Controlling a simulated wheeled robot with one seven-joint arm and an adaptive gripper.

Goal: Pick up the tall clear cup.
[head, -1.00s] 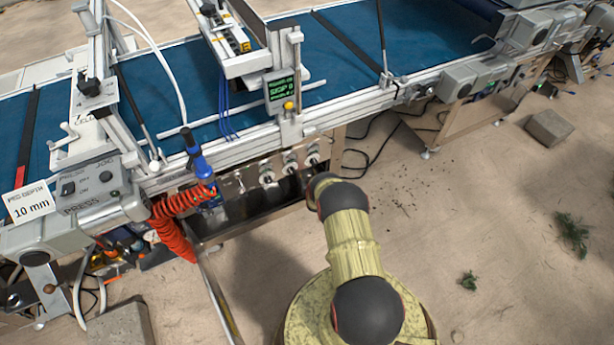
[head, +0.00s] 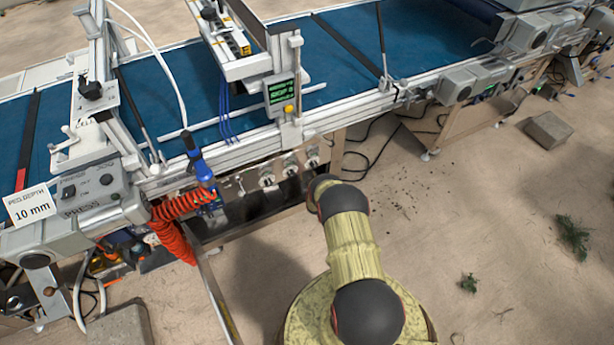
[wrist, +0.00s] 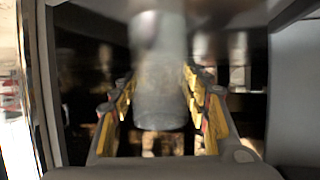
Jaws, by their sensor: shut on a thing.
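The tall clear cup (wrist: 162,95) is in the middle of the wrist view, between the two yellow-padded fingers of my gripper (wrist: 160,80). It looks pale and see-through, with a rounded end toward the camera side. My gripper is shut on the cup. The picture is blurred, so the exact contact and the cup's far end are unclear. In the head view neither the cup nor my gripper shows; my arm reaches toward the machine's underside and its end is hidden.
A dark open bay (head: 255,212) lies under the machine's frame. A blue belt (head: 345,50) runs above it. A coiled red hose (head: 175,238) hangs at the left. In the wrist view, pale panels stand at both sides. Sandy floor (head: 480,220) is open at the right.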

